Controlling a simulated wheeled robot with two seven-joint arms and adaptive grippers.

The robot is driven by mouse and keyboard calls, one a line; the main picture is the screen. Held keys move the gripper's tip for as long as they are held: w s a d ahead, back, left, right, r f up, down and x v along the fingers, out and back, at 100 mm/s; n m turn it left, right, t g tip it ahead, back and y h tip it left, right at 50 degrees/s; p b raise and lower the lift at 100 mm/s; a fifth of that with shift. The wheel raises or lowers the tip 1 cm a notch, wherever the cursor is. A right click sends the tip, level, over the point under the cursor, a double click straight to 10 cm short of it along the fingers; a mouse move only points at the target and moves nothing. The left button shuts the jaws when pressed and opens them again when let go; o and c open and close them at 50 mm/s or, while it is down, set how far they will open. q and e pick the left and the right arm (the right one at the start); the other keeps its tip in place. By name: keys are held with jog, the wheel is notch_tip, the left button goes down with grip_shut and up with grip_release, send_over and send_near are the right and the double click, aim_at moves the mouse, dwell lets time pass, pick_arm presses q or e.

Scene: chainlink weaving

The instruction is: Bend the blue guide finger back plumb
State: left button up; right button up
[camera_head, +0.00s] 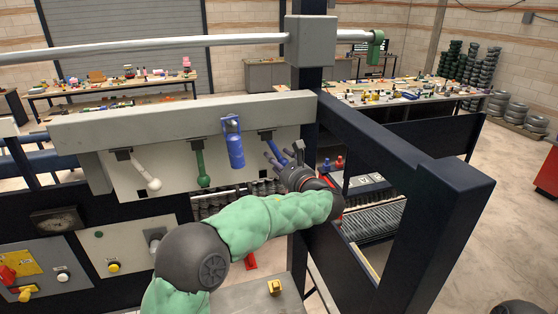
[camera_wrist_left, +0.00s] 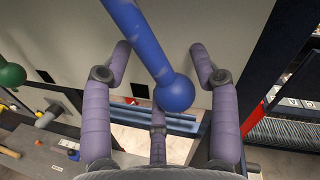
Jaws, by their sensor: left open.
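The blue guide finger (camera_head: 274,149) hangs from a dark bracket on the pale beam, slanting down to the right in the head view. In the left wrist view it is a blue rod ending in a ball (camera_wrist_left: 175,92), slanting the same way. My left gripper (camera_head: 282,160) is at its lower end; its purple fingers (camera_wrist_left: 160,80) are spread open around the ball, with gaps on both sides. I see no finger pressing on the ball. My right gripper is not in view.
A green finger (camera_head: 203,168) and a white finger (camera_head: 151,178) hang from the same beam (camera_head: 180,114) to the left. A blue cylinder (camera_head: 236,150) hangs between the green and blue fingers. A dark post and rail (camera_head: 400,150) stand close right of my left gripper.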

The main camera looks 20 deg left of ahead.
pick_arm(q)
jog(key=shift+r, duration=0.1)
grip_shut()
jog(key=s+a+m, duration=0.1)
jog(key=s+a+m+b, duration=0.1)
jog(key=m, duration=0.1)
jog(key=shift+a+f+m+t+b, duration=0.3)
jog(key=shift+a+f+t, duration=0.1)
jog(key=shift+s+a+r+m+t, duration=0.15)
jog(key=shift+s+a+m+t, duration=0.3)
jog(key=shift+m, duration=0.45)
jog(key=shift+w+a+g+y, duration=0.1)
jog(key=shift+g+y, duration=0.15)
jog(key=shift+y, duration=0.05)
jog(key=shift+c, duration=0.4)
grip_release()
jog(key=shift+r, duration=0.1)
jog(key=shift+o, duration=0.4)
jog(key=shift+a, duration=0.1)
jog(key=shift+f, duration=0.2)
